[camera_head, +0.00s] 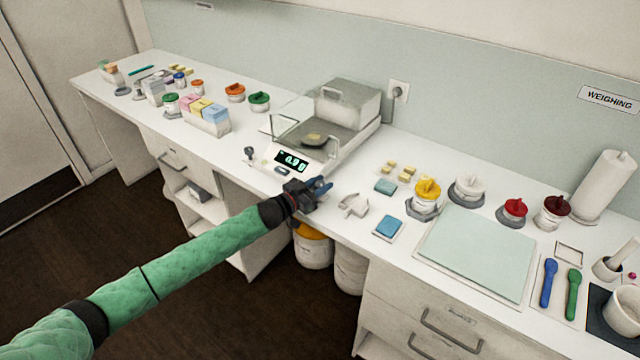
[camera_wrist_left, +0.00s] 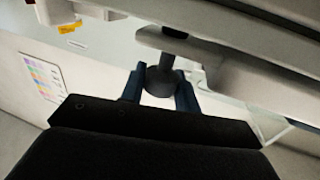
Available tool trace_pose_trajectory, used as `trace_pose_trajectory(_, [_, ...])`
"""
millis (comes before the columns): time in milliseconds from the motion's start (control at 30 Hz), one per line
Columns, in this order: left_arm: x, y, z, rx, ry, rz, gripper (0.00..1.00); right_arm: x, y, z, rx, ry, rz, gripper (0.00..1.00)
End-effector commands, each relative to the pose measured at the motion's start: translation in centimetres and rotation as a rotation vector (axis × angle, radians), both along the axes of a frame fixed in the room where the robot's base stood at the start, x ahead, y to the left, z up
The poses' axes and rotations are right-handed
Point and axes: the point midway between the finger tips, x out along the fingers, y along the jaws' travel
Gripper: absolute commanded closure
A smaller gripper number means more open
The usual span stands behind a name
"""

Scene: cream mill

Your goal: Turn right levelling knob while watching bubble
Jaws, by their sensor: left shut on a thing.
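The balance (camera_head: 318,148) stands at the back of the bench, with a lit display (camera_head: 292,161) on its front; the digits are small. A small dark oval on its front edge may be the bubble level (camera_head: 282,170), but the bubble cannot be made out. My left gripper (camera_head: 320,187) is at the balance's front right corner. In the left wrist view its blue fingers are shut on the dark grey right levelling knob (camera_wrist_left: 160,86), under the balance body (camera_wrist_left: 230,75). The knob is hidden in the head view. My right gripper is out of view.
A white bracket-like piece (camera_head: 353,205) and a blue pad (camera_head: 389,227) lie right of my gripper. Lidded jars (camera_head: 427,192) and a pale mat (camera_head: 478,252) are further right. A box of coloured packets (camera_head: 207,118) stands left. Bins (camera_head: 313,250) are under the bench.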

Motion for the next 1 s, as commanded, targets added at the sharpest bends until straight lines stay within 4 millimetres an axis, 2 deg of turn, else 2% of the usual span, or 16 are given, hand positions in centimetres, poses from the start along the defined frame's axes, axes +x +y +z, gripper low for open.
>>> trace_pose_trajectory(367, [0.0,0.0,-0.1,-0.001,0.002,-0.016,0.92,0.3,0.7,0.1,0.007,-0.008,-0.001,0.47])
trace_pose_trajectory(400, [0.0,0.0,-0.1,-0.001,0.002,-0.016,0.67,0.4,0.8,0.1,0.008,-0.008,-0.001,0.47])
trace_pose_trajectory(500, [0.0,0.0,-0.1,-0.001,0.001,-0.016,0.48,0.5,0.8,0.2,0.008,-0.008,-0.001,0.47])
trace_pose_trajectory(800, [-0.1,0.1,-0.1,-0.001,0.001,-0.016,0.48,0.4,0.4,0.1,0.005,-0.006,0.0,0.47])
trace_pose_trajectory(1000, [-1.0,1.4,-0.3,0.0,0.0,-0.016,0.48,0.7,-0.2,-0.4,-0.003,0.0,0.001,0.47])
